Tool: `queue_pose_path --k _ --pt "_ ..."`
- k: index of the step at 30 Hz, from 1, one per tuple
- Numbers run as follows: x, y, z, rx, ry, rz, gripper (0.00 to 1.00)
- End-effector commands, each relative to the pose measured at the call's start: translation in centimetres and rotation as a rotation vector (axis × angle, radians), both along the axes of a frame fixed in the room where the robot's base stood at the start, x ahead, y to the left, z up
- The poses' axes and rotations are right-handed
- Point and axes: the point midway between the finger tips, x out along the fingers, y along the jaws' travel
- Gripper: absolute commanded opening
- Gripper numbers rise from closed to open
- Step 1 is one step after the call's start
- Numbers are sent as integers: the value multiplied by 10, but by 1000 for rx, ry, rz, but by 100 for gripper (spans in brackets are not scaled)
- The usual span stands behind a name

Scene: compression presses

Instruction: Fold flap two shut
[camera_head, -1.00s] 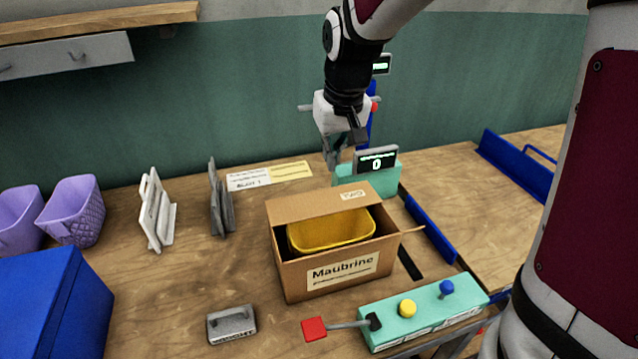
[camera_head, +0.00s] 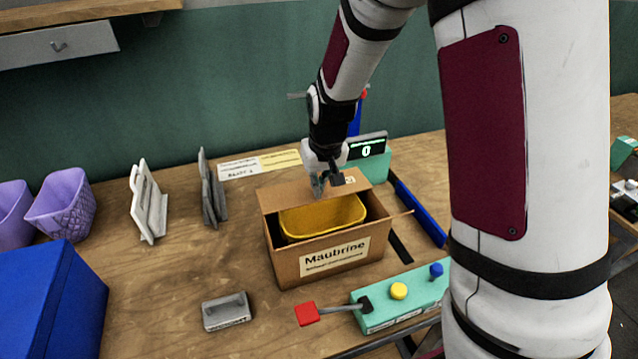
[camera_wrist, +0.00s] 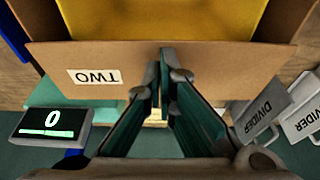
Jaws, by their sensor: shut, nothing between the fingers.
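Flap two (camera_head: 276,196) is the brown cardboard flap along the back edge of the box (camera_head: 283,262) labelled Maubrine. It stands open, leaning back, and its TWO label shows in the wrist view (camera_wrist: 94,77). A yellow bin (camera_head: 320,218) sits inside the box. My gripper (camera_head: 318,194) is shut and empty at the middle of flap two, its fingers overlapping the flap in both views.
A teal control box (camera_head: 376,318) with a red-ended lever and buttons stands front right. A grey weight (camera_head: 226,311) lies front left. Grey dividers (camera_head: 211,190) stand left of the box. A display (camera_head: 367,146) reading 0 is behind it. Bare table lies left of the box.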

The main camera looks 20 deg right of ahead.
Motion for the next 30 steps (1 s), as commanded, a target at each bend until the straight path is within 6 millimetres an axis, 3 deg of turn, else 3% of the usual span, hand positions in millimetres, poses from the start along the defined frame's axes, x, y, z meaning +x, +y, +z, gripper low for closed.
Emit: queue_pose_path --k 7,12,23,30 --pt "0 0 -2 0 1 0 0" --pt "-3 0 -16 0 2 0 0" --pt "-6 -1 -17 -1 11 -1 0" --pt "-6 -1 -8 -1 11 -1 0"
